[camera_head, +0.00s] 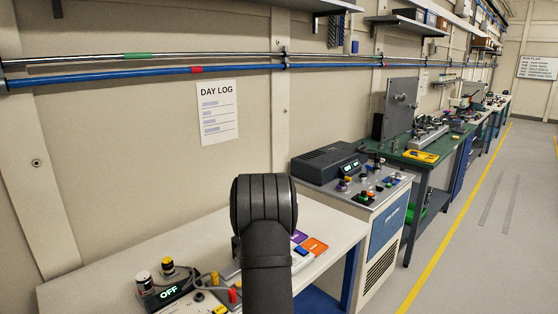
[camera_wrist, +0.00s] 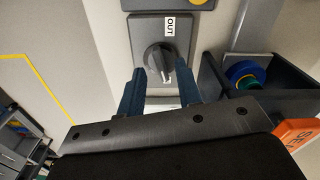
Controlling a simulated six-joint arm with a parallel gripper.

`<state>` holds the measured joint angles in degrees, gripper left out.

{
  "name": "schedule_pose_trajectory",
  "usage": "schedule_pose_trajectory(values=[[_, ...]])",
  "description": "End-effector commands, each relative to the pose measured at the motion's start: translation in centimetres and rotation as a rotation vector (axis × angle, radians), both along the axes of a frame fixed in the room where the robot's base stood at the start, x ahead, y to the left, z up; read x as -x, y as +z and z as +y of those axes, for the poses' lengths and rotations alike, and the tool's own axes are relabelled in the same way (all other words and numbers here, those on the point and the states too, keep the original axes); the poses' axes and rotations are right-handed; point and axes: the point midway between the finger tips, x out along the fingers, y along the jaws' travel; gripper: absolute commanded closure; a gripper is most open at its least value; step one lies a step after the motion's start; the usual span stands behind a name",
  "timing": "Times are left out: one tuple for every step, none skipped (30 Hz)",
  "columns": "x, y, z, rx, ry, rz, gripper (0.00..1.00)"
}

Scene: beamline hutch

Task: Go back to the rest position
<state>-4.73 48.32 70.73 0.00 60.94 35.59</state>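In the wrist view my gripper (camera_wrist: 160,70) is open, its two dark blue fingers apart with nothing held between them. Beyond the fingertips is a black rotary knob (camera_wrist: 158,58) with a pale pointer mark, on a grey plate labelled OUT (camera_wrist: 171,25). The knob shows between the fingertips, and I cannot tell how far beyond them it is. In the head view my black arm rises in front of the white bench, and my gripper is hidden.
A dark bin (camera_wrist: 275,95) with blue and green round items and an orange sign (camera_wrist: 298,132) lie right of the fingers. The white bench (camera_head: 110,265) carries a panel with an OFF display (camera_head: 174,292). A grey console (camera_head: 365,185) stands beyond it. The floor at right is clear.

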Motion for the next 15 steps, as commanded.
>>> schedule_pose_trajectory(values=[[0.0, -0.7, 0.0, 0.001, 0.000, 0.003, 0.68], [0.0, -1.0, 0.0, 0.001, 0.000, 0.003, 0.68], [0.0, -1.4, 0.0, 0.000, 0.000, 0.002, 0.68], [0.0, -1.6, 0.0, 0.000, 0.000, 0.001, 0.68], [0.0, -1.7, 0.0, 0.000, 0.000, 0.001, 0.68], [0.0, -1.9, 0.0, -0.001, 0.000, 0.001, 0.68], [0.0, -2.0, 0.0, -0.001, 0.000, 0.001, 0.68], [0.0, -2.1, 0.0, -0.001, 0.000, 0.001, 0.68], [0.0, -2.1, 0.0, 0.000, 0.002, 0.000, 0.68], [0.0, -2.1, 0.0, 0.000, 0.004, 0.000, 0.68], [0.0, -2.1, 0.0, 0.000, 0.005, 0.000, 0.68], [0.0, -2.1, 0.0, 0.000, 0.006, 0.000, 0.68], [0.0, -2.1, 0.0, 0.000, 0.006, 0.000, 0.68], [0.0, -2.0, 0.0, 0.000, 0.006, 0.000, 0.68], [0.0, -2.0, 0.0, 0.000, 0.006, 0.000, 0.68]])
